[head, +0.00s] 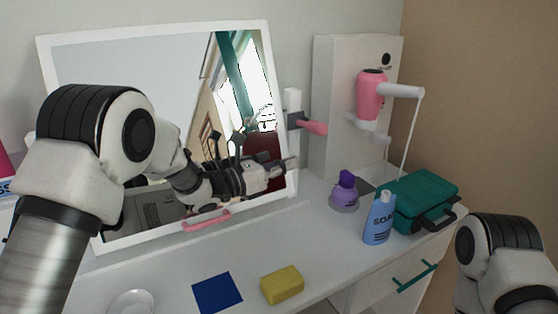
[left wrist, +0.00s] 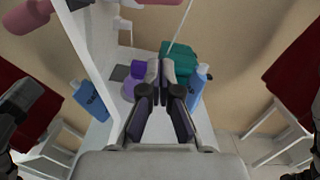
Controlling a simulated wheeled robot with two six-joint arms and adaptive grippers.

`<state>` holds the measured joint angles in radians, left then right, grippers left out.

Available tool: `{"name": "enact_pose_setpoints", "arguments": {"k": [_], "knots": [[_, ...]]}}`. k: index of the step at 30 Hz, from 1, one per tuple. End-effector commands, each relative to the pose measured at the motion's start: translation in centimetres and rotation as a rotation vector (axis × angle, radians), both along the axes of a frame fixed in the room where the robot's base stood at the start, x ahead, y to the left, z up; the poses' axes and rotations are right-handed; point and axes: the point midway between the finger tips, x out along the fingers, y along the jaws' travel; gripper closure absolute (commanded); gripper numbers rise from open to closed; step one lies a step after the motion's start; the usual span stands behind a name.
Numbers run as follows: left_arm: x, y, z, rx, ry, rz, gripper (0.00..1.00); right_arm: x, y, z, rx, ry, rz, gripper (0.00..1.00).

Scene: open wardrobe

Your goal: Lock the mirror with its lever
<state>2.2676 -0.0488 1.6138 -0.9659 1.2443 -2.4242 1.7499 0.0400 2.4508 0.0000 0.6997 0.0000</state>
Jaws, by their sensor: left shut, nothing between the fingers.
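The mirror (head: 150,29) has a white frame and stands tilted back on the white counter, with a pink handle (head: 206,221) at its lower edge. The lever (head: 313,127), with a pink grip, sits on a white post (head: 292,100) just right of the mirror. My left gripper (head: 292,162) is shut and empty, near the mirror's right edge and below the lever in the picture. In the left wrist view its fingers (left wrist: 167,72) are together, with the mirror frame (left wrist: 92,62) to their left. My right gripper is outside the head view; only part of that arm shows.
A purple bottle (head: 345,188), a blue soap bottle (head: 379,219) and a green case (head: 425,200) stand on the right. A pink hair dryer (head: 372,95) hangs on a white panel. A blue cloth (head: 217,292) and yellow sponge (head: 282,285) lie in front.

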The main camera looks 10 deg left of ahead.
Motion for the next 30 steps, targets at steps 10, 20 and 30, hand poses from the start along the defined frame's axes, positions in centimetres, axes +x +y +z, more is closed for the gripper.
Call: {"name": "enact_pose_setpoints", "arguments": {"k": [10,20,30], "knots": [[3.5,-4.1,2.7,-0.001,-0.002,0.001,1.0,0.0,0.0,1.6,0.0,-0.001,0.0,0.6],[3.9,-4.1,4.1,-0.001,0.002,0.002,1.0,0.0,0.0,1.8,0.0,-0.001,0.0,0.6],[3.9,-3.7,4.2,-0.009,0.011,0.002,1.0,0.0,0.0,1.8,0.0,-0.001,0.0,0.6]]}}
